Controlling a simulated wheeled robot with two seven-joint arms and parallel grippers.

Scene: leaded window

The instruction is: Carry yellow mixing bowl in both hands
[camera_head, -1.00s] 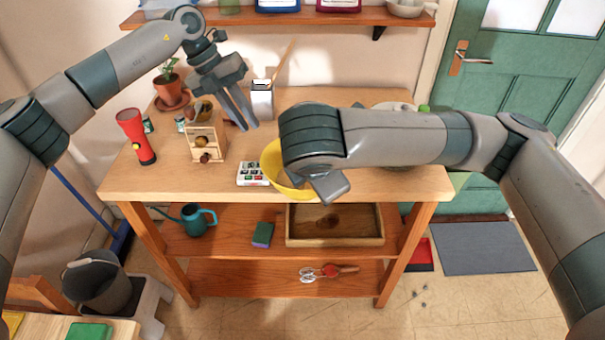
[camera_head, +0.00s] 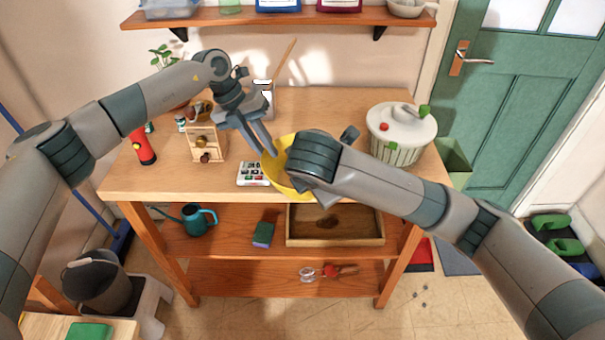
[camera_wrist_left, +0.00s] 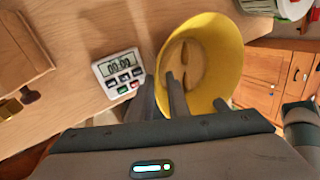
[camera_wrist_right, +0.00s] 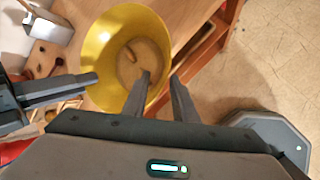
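The yellow mixing bowl (camera_head: 277,172) sits near the front edge of the workbench, partly hidden by my right arm. It also shows in the left wrist view (camera_wrist_left: 222,55) and the right wrist view (camera_wrist_right: 97,60). My left gripper (camera_head: 270,153) points down at the bowl's left side. In the left wrist view its fingers (camera_wrist_left: 160,78) are apart, one outside the rim and one over the inside. My right gripper (camera_wrist_right: 160,80) is also open, one finger over the bowl's inside and one outside. Its fingers are hidden in the head view. Contact is unclear.
A timer (camera_head: 252,174) lies just left of the bowl. A wooden grinder box (camera_head: 207,143) and red flashlight (camera_head: 142,145) stand further left. A white ribbed pot (camera_head: 400,135) stands at the right. A utensil holder (camera_head: 264,95) is behind.

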